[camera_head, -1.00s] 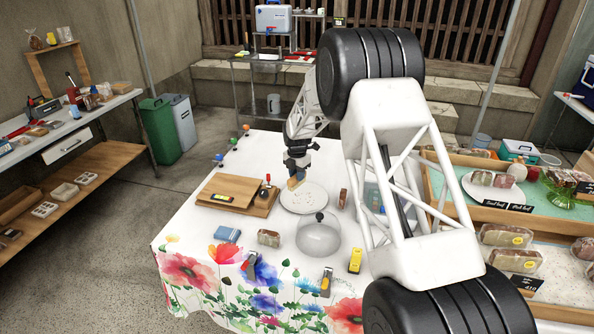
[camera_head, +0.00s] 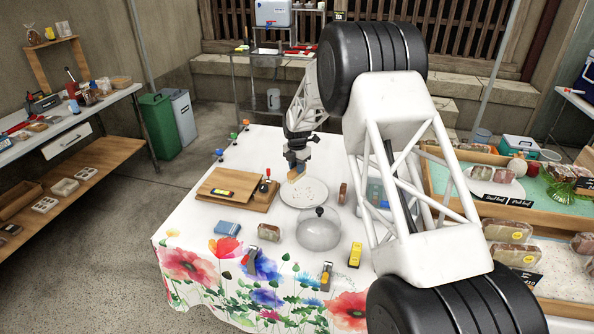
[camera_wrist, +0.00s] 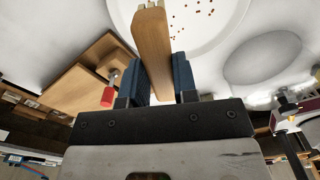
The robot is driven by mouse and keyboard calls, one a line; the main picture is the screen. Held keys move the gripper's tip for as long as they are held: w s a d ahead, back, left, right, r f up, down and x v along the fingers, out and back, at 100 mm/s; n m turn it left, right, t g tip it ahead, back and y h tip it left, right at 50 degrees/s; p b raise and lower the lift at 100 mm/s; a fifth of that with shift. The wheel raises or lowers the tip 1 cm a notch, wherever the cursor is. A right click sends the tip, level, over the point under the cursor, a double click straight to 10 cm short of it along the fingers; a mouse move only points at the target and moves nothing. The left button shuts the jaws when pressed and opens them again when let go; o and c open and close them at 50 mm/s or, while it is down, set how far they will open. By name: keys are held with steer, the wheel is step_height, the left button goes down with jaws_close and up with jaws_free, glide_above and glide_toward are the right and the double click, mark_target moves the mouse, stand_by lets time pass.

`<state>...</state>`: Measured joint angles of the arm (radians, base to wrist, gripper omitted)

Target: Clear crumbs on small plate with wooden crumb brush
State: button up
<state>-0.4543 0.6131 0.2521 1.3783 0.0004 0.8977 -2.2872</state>
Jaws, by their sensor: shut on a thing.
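The small white plate (camera_head: 304,204) lies on the table behind a clear glass dome, with dark crumbs on it. In the wrist view the plate (camera_wrist: 226,39) fills the top middle, and reddish-brown crumbs (camera_wrist: 185,22) lie right of the brush. My gripper (camera_head: 296,165) hangs over the plate's upper left part. It is shut on the wooden crumb brush (camera_wrist: 152,50), between its two blue fingers (camera_wrist: 160,80). The brush (camera_head: 296,175) points down towards the plate.
A glass dome with a black knob (camera_head: 319,232) stands just in front of the plate. Wooden boards (camera_head: 228,186) lie to the left, with a red-handled tool (camera_head: 266,180) beside the plate. A small wrapped item (camera_head: 342,193) stands close on the right. A yellow item (camera_head: 355,254) is near the front edge.

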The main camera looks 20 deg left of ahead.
steer(key=shift+r, duration=0.65)
steer(key=shift+f, duration=0.1)
